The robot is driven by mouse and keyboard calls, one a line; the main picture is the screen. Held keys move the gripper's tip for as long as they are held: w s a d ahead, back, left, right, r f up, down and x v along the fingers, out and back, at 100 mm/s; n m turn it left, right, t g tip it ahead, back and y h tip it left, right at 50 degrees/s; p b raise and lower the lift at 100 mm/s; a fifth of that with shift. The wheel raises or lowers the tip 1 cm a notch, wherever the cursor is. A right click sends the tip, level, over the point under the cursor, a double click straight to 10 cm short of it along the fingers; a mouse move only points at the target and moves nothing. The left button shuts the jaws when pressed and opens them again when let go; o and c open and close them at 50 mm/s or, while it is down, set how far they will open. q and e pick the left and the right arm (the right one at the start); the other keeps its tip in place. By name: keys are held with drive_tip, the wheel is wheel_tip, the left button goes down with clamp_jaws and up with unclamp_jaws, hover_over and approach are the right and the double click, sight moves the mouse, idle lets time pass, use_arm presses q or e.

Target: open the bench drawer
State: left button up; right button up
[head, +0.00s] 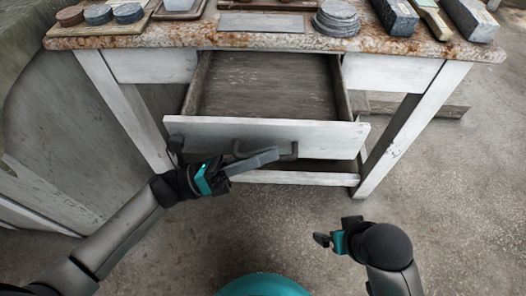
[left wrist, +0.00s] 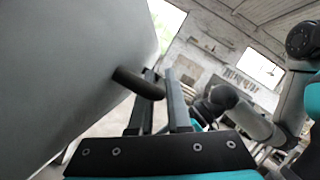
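The bench drawer (head: 265,137) is pulled well out of the bench, and its empty wooden inside shows. Its pale front carries a dark bar handle (head: 288,152). My left gripper (head: 262,160) is at the handle, its fingers in front of the drawer front. In the left wrist view the dark handle (left wrist: 137,83) sticks out from the pale front and sits between the two fingers (left wrist: 160,88), filling the gap near their tips. My right gripper (head: 328,240) is low at the right, away from the drawer, and its finger gap is not clear.
The bench (head: 200,38) has a stained stone top and pale legs. On it are round discs (head: 338,18), grey blocks (head: 470,18) and a board with small discs (head: 98,14). A plank lies on the floor behind the right leg. The concrete floor before the bench is clear.

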use_arm(q)
drive_tip(key=shift+o, duration=0.8)
use_arm(e)
drive_tip(key=shift+a, duration=0.1)
use_arm(q)
drive_tip(key=shift+a, duration=0.15)
drive_tip(key=v, duration=1.5)
use_arm(e)
drive_tip(key=shift+r, duration=0.3)
drive_tip(key=shift+s+f, duration=0.1)
drive_tip(key=shift+f, duration=0.15)
